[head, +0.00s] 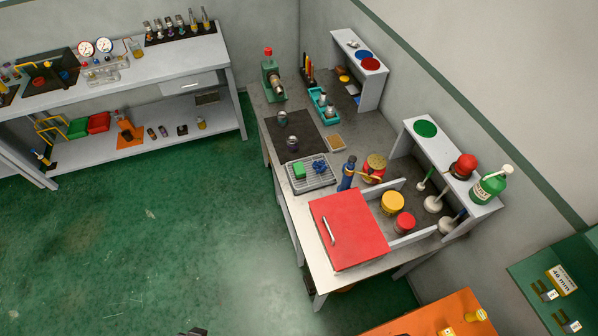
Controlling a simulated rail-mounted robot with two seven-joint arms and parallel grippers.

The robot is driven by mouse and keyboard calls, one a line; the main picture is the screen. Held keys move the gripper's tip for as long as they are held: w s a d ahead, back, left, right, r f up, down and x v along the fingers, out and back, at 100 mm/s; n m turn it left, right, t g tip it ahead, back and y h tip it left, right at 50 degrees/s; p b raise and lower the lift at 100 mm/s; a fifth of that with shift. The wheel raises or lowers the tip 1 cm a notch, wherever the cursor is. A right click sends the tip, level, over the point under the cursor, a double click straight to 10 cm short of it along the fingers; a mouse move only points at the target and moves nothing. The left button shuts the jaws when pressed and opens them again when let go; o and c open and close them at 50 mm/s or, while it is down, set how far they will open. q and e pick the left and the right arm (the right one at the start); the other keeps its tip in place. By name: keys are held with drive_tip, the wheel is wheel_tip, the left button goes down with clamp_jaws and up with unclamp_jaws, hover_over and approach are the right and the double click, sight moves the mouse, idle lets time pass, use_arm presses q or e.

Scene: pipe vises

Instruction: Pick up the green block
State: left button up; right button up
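A small green block (299,171) sits on a grey wire rack or tray (316,183) on the workbench in the middle of the head view. A blue handwheel-like part (319,166) lies on the same rack, just right of the block. No gripper is near the block. Only a small dark piece shows at the bottom edge, left of centre, and I cannot tell what it is. Neither gripper can be made out.
A dark mat (284,145) with small metal parts lies behind the rack. A red lidded box (349,229) stands in front of it, and a blue bottle (347,174) to its right. A shelved bench (168,72) stands at the left. The green floor (170,240) between is clear.

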use_arm(q)
drive_tip(key=shift+o, duration=0.3)
drive_tip(key=o, duration=0.7)
drive_tip(key=shift+c, duration=0.2)
